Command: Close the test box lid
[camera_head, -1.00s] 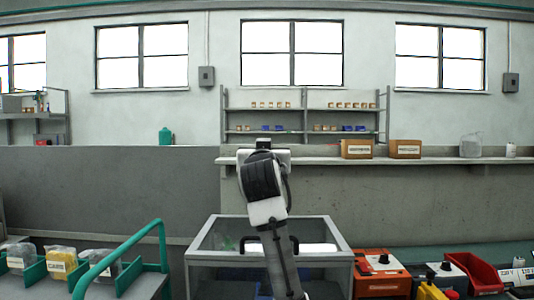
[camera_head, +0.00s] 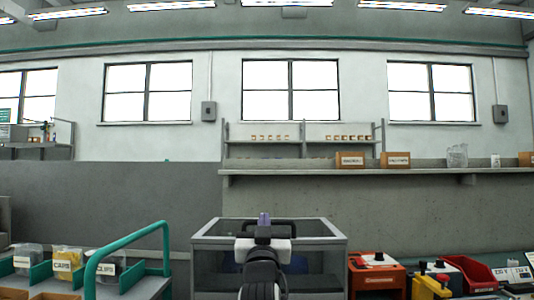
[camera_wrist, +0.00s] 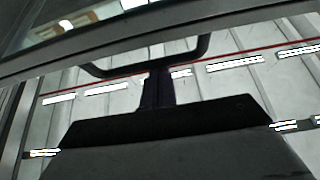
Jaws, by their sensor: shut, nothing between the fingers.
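The test box (camera_head: 200,262) has clear walls and a grey frame and stands ahead of me in the head view. Its lid shows a dark U-shaped handle (camera_head: 290,224) near the top of the box. My gripper (camera_head: 264,219) is at this handle, its purple tip in front of or within it. In the wrist view the lid's grey edge bar (camera_wrist: 130,40) crosses the top, with the handle (camera_wrist: 205,48) below it. My gripper's dark fingers (camera_wrist: 157,82) are together and overlap the handle; contact is unclear. My arm hides the box's middle, and I cannot tell the lid's angle.
A green-railed cart (camera_head: 125,245) with bagged parts stands at the left. An orange unit (camera_head: 377,275), a yellow item (camera_head: 425,288) and a red bin (camera_head: 475,272) are at the right. A wall shelf (camera_head: 300,171) with cardboard boxes is behind.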

